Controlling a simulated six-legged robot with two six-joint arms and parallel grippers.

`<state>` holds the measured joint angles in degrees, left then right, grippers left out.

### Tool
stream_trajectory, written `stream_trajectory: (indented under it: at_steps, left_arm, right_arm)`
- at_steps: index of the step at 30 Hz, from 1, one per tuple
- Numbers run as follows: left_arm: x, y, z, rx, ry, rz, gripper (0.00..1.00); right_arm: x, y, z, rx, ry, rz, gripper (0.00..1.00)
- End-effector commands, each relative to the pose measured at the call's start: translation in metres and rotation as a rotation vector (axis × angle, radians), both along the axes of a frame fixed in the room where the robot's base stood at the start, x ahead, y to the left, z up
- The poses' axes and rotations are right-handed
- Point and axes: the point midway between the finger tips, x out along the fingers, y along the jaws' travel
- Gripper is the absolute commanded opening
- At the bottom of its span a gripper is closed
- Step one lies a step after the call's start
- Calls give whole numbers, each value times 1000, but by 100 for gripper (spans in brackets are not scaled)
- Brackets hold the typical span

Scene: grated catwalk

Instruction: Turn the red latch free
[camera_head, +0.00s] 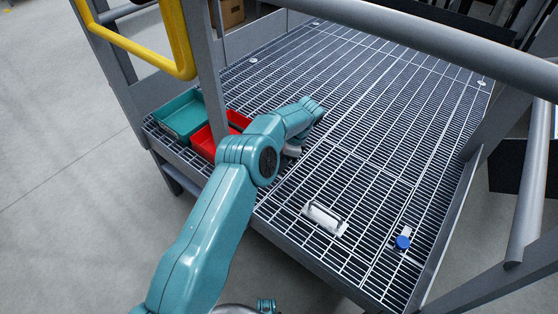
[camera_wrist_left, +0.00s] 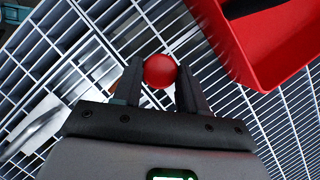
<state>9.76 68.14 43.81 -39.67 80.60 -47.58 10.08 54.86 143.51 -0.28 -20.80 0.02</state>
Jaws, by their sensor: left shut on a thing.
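The red latch shows in the left wrist view as a round red knob (camera_wrist_left: 160,69) above the grating. My left gripper (camera_wrist_left: 159,86) has its two dark fingers on either side of the knob and is shut on it. In the head view my teal left arm reaches over the catwalk and hides the red latch. Only a little of my left gripper (camera_head: 291,151) shows there, beside the red bin. A second latch, with a blue knob (camera_head: 403,242), sits on the grating at the right. My right gripper is not in view.
A grated panel has a pale handle plate (camera_head: 325,218) near the front edge. A teal bin (camera_head: 181,115) and a red bin (camera_head: 203,143) stand at the left; the red bin (camera_wrist_left: 265,60) is close to my left gripper. Grey railings (camera_head: 420,45) and posts surround the platform.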

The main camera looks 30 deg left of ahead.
Motion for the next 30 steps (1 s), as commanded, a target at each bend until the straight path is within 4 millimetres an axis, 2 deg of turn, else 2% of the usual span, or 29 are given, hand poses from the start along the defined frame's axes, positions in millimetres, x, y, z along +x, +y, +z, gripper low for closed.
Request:
stream_trajectory:
  at_steps: [20,21,22,30]
  left_arm:
    - [0,2,0,2,1,56,0]
    - [0,1,0,2,1,56,55]
    - [0,1,0,2,1,55,64]
    - [0,1,0,1,0,53,67]
  right_arm:
    - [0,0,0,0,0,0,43]
    - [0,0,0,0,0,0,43]
    - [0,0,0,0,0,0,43]
    - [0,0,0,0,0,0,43]
